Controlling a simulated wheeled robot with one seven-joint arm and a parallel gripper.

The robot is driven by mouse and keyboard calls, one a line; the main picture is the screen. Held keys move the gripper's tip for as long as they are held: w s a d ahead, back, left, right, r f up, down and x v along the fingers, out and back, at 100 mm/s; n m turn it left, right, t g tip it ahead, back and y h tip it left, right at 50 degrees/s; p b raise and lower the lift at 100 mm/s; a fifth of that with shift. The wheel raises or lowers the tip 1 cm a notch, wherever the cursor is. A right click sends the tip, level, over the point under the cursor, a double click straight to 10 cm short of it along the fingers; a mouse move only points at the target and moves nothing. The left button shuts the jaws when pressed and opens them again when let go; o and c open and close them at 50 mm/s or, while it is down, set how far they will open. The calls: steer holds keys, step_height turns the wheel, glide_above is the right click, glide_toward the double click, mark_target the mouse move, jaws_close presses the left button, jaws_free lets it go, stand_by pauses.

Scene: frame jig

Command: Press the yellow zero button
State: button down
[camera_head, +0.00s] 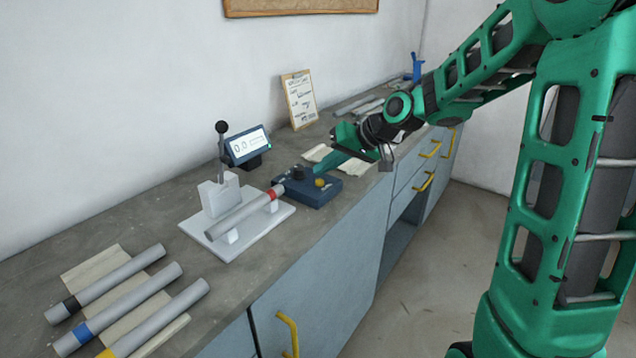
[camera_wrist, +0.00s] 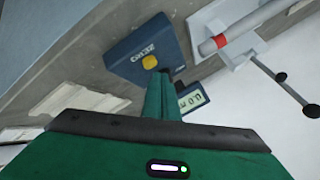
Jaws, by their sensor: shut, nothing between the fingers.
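In the wrist view the fingertips (camera_wrist: 160,76) appear close to the button. I cannot tell whether they touch it.
Left of the box, a white stand (camera_head: 238,226) holds a grey tube with a red band (camera_head: 240,216). A display (camera_head: 248,146) reading 0.0 stands behind. Several tubes lie on a pale mat (camera_head: 92,266) at front left. A clipboard (camera_head: 299,99) leans on the wall.

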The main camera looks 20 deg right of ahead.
step_height(320, 180, up, 5)
stand_by(0.7)
stand_by(0.6)
steer(key=s+d+f+m+g+h, duration=0.25)
steer(key=s+d, duration=0.35)
steer(key=s, duration=0.4)
steer(key=s+d+f+m+g+h, duration=0.1)
steer(key=s+d+f+h, duration=0.2)
steer(key=s+d, duration=0.55)
steer(key=s+d+f+m+g, duration=0.1)
steer(key=s, duration=0.9)
steer(key=s+d+f+m+g, duration=0.1)
steer(key=s+f+g, duration=0.1)
steer(key=s, duration=0.8)
steer(key=shift+f, duration=0.25)
steer(key=shift+w+h, duration=0.1)
steer(key=shift+h, duration=0.15)
